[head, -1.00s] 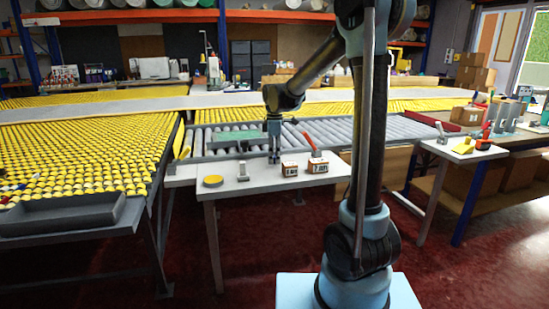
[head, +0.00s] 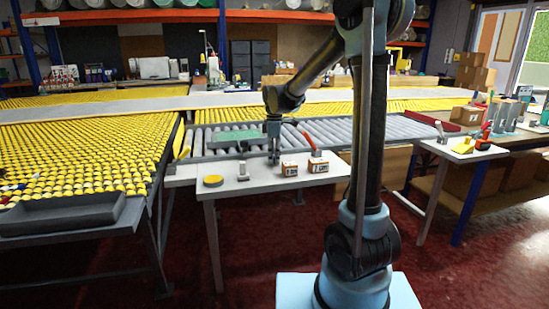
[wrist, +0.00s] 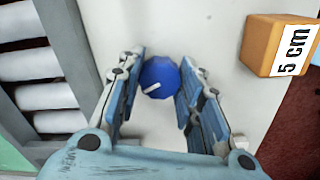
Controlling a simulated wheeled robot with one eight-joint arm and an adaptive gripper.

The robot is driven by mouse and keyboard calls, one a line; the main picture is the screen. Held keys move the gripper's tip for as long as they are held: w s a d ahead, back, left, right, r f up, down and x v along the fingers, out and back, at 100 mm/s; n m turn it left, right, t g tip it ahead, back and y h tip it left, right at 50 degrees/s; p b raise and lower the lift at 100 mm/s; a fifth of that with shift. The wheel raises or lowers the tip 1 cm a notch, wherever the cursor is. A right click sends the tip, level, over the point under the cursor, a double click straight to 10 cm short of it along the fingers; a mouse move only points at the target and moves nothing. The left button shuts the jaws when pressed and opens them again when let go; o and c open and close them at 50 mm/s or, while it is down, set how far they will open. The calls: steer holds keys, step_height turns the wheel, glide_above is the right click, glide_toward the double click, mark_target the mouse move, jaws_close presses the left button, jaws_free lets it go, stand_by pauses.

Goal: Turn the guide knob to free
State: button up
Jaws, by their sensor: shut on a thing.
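The guide knob (wrist: 162,72) is a blue, many-sided knob in the wrist view, with a short white mark on it pointing to the lower left. It sits on a pale tabletop. My gripper (wrist: 161,62) is over it with one finger on each side, shut on the knob. In the head view my gripper (head: 274,156) points straight down at the back of the small white table (head: 240,188). The knob itself cannot be made out there. No "free" marking can be read.
An orange block (wrist: 272,45) labelled "5 cm" lies right of the knob. In the head view, two labelled blocks, a yellow disc (head: 213,181) and a small grey piece (head: 243,172) stand on the table. A roller conveyor (head: 340,132) runs behind it.

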mark_target(274, 155)
steer(key=m, duration=0.5)
steer(key=shift+w+m, duration=0.1)
steer(key=shift+m, duration=0.2)
steer(key=m, duration=1.1)
steer(key=shift+m, duration=0.4)
steer(key=m, duration=0.5)
steer(key=shift+a+m, duration=0.1)
steer(key=shift+m, duration=0.3)
steer(key=o, duration=1.1)
steer(key=shift+c, duration=0.2)
steer(key=shift+r, duration=0.1)
step_height(274, 155, up, 12)
